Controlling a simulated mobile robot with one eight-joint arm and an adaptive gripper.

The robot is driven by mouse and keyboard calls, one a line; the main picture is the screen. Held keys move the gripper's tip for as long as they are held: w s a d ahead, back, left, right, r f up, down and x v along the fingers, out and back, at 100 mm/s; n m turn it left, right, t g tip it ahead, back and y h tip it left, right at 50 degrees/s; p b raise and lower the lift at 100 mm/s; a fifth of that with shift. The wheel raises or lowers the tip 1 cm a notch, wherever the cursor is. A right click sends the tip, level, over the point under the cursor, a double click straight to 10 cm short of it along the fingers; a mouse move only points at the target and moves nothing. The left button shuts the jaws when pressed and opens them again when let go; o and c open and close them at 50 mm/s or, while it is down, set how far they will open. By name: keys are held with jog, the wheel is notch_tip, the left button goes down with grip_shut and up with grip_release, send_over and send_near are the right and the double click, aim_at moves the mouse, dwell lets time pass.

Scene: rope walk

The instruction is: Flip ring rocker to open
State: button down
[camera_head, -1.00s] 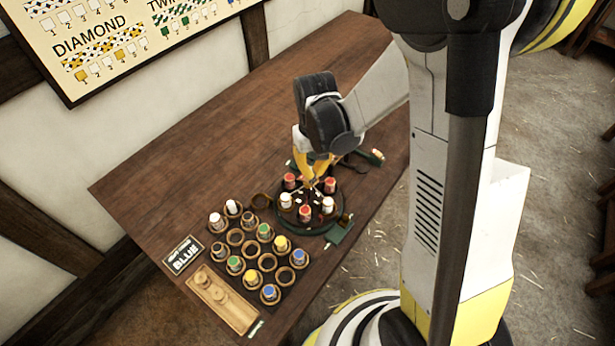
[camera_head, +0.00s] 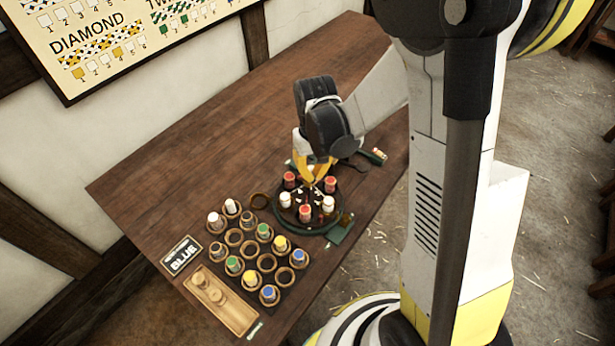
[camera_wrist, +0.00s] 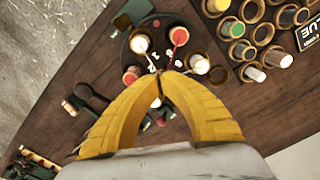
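A round dark disc (camera_head: 300,222) on the wooden table carries several red and white bobbins around its edge, with small white marks near its middle. My gripper (camera_head: 317,181) is above the disc's far side. In the wrist view its two yellow fingers (camera_wrist: 159,73) meet at the tips with nothing visible between them. A small green plate (camera_head: 341,229) adjoins the disc's near right edge; it also shows in the wrist view (camera_wrist: 132,12). I cannot make out for certain which part is the ring rocker or how it is set; the fingers hide part of the disc.
A rack of ring holders (camera_head: 251,250) with several coloured bobbins stands left of the disc. A green-handled item (camera_head: 374,156) lies behind the disc. The table's far end is clear.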

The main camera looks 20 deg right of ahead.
jog(key=shift+f+b, duration=0.95)
jog(key=shift+f, duration=0.15)
jog(key=shift+r, duration=0.15)
jog(key=shift+r+p, duration=2.85)
jog(key=shift+r, duration=1.1)
jog(key=shift+s+r, duration=0.1)
jog(key=shift+r, duration=0.1)
jog(key=s+r+t+b, duration=0.6)
jog(key=s+b, duration=0.4)
jog(key=s, duration=0.2)
jog(key=shift+r+m+t, duration=0.3)
jog(key=shift+m+t, duration=0.1)
jog(key=shift+t, duration=0.2)
